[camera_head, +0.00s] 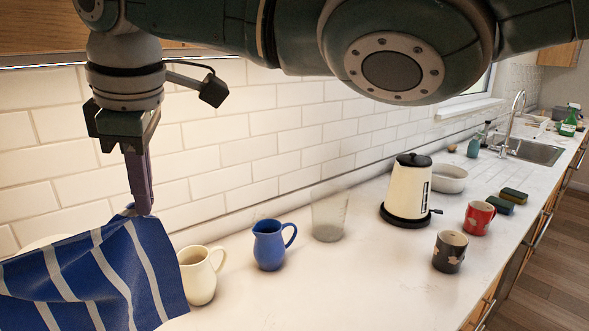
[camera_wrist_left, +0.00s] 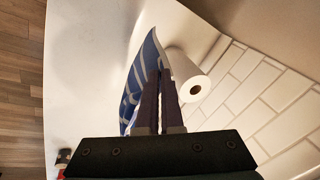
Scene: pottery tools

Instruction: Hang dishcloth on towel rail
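The blue dishcloth with white stripes (camera_head: 100,270) hangs at the lower left of the head view, its lower part cut off by the frame. In the left wrist view the dishcloth (camera_wrist_left: 136,85) stands at the tips of my left gripper (camera_wrist_left: 162,75). The left fingers are close together, with cloth at and beyond them; they look shut on it. I cannot make out a towel rail in either view.
A cream jug (camera_head: 200,278) stands right beside the cloth. A blue jug (camera_head: 269,246), clear beaker (camera_head: 328,218), kettle (camera_head: 408,190) and mugs (camera_head: 450,252) stand farther along the counter. A paper roll (camera_wrist_left: 188,78) is close to my left gripper. A tiled wall (camera_head: 220,145) backs the counter.

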